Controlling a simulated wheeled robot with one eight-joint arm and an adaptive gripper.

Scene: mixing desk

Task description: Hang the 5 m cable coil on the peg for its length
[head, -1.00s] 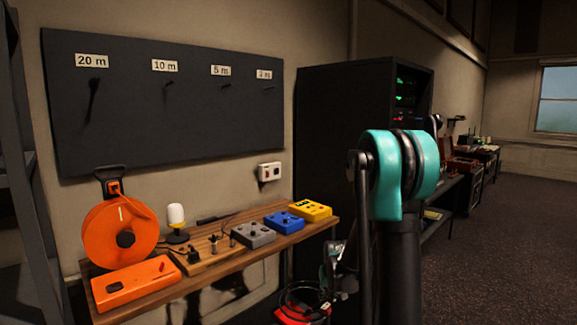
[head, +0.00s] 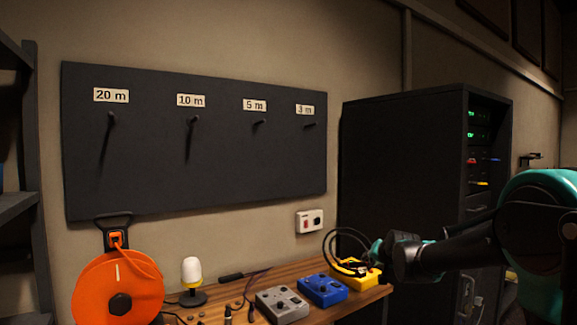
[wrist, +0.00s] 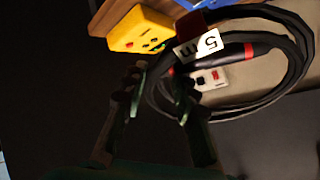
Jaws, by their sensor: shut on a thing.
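My gripper (wrist: 158,100) is shut on the black 5 m cable coil (wrist: 300,80), which carries a white tag (wrist: 205,44) reading 5 m. In the head view the coil (head: 334,236) and my gripper (head: 380,252) are in front of the desk's right end, by the yellow pedal. The dark peg board (head: 230,165) hangs on the wall, up and to the left of my gripper. Its 5 m peg (head: 260,122) is bare, below the 5 m label (head: 254,105), between the 10 m peg (head: 193,121) and the 3 m peg (head: 310,125).
The wooden desk (head: 240,290) bears a yellow pedal (head: 358,277), a blue pedal (head: 322,290), a grey pedal (head: 282,305) and a small lamp (head: 192,275). An orange cable reel (head: 90,295) stands at left. A wall socket (head: 309,221) is below the board; a black rack (head: 410,190) stands right.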

